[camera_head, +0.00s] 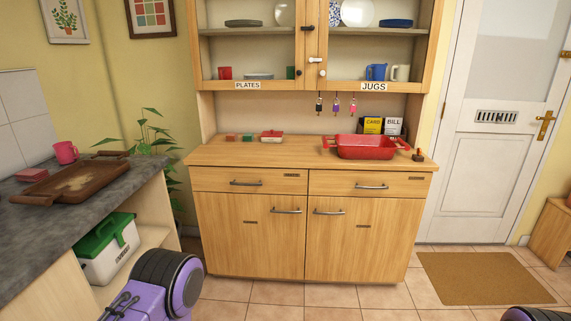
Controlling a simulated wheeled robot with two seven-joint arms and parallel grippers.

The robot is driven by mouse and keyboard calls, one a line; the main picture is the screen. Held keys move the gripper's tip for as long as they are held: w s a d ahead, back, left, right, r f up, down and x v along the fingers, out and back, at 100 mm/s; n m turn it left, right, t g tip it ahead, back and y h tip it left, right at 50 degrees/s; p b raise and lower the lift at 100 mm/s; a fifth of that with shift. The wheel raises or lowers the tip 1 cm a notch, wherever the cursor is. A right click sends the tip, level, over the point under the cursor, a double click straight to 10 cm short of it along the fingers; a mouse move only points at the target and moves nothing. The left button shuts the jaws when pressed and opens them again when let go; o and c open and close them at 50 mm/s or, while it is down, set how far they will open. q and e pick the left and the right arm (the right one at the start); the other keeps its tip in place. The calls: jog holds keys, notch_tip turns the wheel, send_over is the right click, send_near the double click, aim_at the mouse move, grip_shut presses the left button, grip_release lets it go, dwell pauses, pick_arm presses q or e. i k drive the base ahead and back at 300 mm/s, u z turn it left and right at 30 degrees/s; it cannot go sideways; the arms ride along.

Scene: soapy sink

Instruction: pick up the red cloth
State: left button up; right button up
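A small red folded item (32,174), which looks like the red cloth, lies on the grey counter at the left edge of the head view. It is next to the brown tray and near a pink mug (66,152). A purple and black part of my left arm shows at the bottom left, well below and to the right of the cloth. A small dark part of my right arm shows at the bottom right corner. Neither gripper's fingers are in view.
The brown tray (42,190) takes up much of the grey counter (22,230). A green-lidded white box (110,262) sits on the shelf below. A wooden dresser (250,180) carries a red dish (365,152). The tiled floor before it is clear, with a brown mat (485,278) at right.

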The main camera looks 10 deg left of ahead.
aim_at(30, 175)
jog(key=u, duration=0.4)
jog(key=i, duration=1.45)
jog(key=u, duration=0.75)
